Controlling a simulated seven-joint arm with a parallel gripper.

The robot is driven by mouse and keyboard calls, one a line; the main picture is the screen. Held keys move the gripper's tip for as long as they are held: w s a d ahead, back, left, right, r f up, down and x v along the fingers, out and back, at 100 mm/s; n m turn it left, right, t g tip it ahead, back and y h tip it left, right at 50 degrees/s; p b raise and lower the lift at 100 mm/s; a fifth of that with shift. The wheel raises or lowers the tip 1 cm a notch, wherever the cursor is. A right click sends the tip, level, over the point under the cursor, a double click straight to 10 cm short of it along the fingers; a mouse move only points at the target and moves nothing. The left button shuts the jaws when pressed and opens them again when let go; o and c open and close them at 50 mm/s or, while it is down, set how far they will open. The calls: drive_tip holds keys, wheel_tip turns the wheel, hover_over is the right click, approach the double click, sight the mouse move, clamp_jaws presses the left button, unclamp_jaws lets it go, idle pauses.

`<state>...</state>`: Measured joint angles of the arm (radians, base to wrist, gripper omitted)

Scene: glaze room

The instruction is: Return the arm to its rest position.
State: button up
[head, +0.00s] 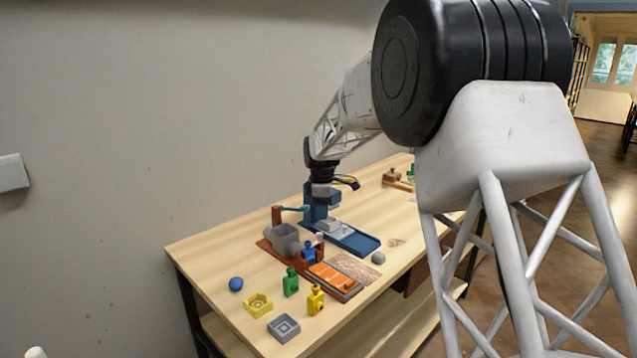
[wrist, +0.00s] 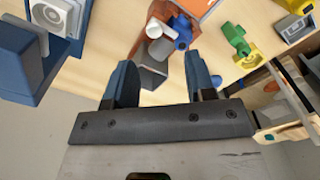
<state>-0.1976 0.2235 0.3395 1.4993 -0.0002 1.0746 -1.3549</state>
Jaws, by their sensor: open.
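My gripper (head: 320,190) hangs over the back part of the wooden table, close to a blue station. Its arm reaches in from the right. In the wrist view my gripper (wrist: 158,62) has its two blue fingers well apart. Nothing is held between them. A grey box (wrist: 153,78) shows beyond the gap, apart from the fingers as far as I can tell. In the head view the fingertips are hard to tell from the blue station behind them.
The wooden table (head: 220,262) holds the blue station (head: 358,241), a grey box (head: 284,239) on a brown base, a blue ball (head: 236,284), a green piece (head: 291,282), a yellow piece (head: 315,300), a yellow tray (head: 258,305) and a grey tray (head: 284,328). A wall stands behind.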

drive_tip(key=s+d+r+m, duration=0.3)
drive_tip(key=s+d+r, duration=0.1)
drive_tip(key=s, duration=0.6)
drive_tip(key=s+d+r+m+t, duration=0.1)
drive_tip(key=s+d+r+m, duration=0.25)
drive_tip(key=s, duration=0.65)
drive_tip(key=s+d+r+m, duration=0.3)
drive_tip(key=s+d+r, duration=0.15)
drive_tip(key=s, duration=0.45)
drive_tip(key=s+d+f+m, duration=0.1)
drive_tip(key=s+f+m, duration=0.1)
drive_tip(key=s, duration=0.7)
drive_tip(key=s+d+f+m+t, duration=0.1)
drive_tip(key=s+d+f+m, duration=0.1)
drive_tip(key=s, duration=0.7)
drive_tip(key=s+d+f+m, duration=0.2)
drive_tip(key=s+m, duration=0.2)
drive_tip(key=s, duration=0.5)
drive_tip(key=shift+d+f+t, duration=0.25)
drive_tip(key=shift+t, duration=0.05)
